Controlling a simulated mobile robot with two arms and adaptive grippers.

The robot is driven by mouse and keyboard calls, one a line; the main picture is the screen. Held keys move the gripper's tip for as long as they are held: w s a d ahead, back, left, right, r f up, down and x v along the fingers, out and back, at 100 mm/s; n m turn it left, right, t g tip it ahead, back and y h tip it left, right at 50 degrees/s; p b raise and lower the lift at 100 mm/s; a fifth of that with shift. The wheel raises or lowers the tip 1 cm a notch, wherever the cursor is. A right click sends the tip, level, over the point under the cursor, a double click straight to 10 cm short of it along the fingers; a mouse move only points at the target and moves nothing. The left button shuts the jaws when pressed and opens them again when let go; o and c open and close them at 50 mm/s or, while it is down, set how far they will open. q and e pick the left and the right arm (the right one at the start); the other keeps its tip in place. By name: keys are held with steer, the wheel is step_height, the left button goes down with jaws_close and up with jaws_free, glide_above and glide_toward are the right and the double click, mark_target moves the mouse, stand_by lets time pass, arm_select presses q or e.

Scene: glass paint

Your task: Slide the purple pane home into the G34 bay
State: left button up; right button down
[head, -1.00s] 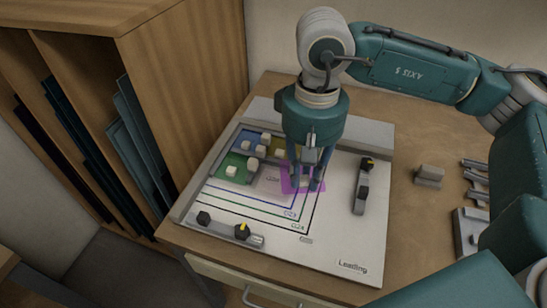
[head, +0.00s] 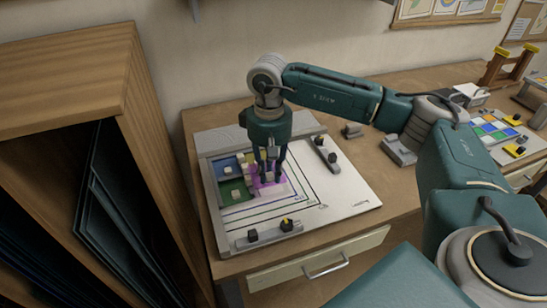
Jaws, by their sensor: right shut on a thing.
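The purple pane (head: 267,189) is at the inner corner of the white leading board (head: 342,196), close to the right side of the green pane (head: 237,191). My right gripper (head: 266,178) points down over it with its fingers shut on it; the fingers and a pale block hide part of the pane. The blue pane (head: 229,171) lies behind the green one. A yellowish pane behind the purple one is mostly hidden by the gripper. I cannot make out the G34 label or whether the purple pane's edges touch its neighbours. My left gripper is out of view.
A bar with dark knobs (head: 269,234) lies along the board's front, another (head: 326,154) at its right. A wooden rack (head: 75,90) with dark sheets stands close on the left. A colour palette (head: 494,130) is far right. The board's front right is clear.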

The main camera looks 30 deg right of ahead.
mark_target(276, 192)
steer(key=shift+w+d+f, duration=0.1)
steer(key=shift+d, duration=0.75)
steer(key=shift+d+f, duration=0.15)
steer(key=shift+d, duration=0.1)
steer(key=shift+w+d+f, duration=0.1)
steer(key=shift+d+f, duration=0.05)
steer(key=shift+f, duration=0.25)
steer(key=shift+f+b, duration=0.8)
steer(key=shift+f, duration=0.55)
steer(key=shift+f+b, duration=0.6)
steer(key=shift+f, duration=0.25)
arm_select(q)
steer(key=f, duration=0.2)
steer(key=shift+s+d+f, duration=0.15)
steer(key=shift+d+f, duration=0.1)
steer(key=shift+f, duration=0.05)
arm_select(e)
steer(key=shift+f, duration=0.3)
arm_select(q)
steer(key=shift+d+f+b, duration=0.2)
steer(key=shift+b, duration=0.3)
arm_select(e)
steer(key=shift+n, duration=0.3)
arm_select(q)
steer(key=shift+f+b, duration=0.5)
arm_select(e)
steer(key=shift+f, duration=0.1)
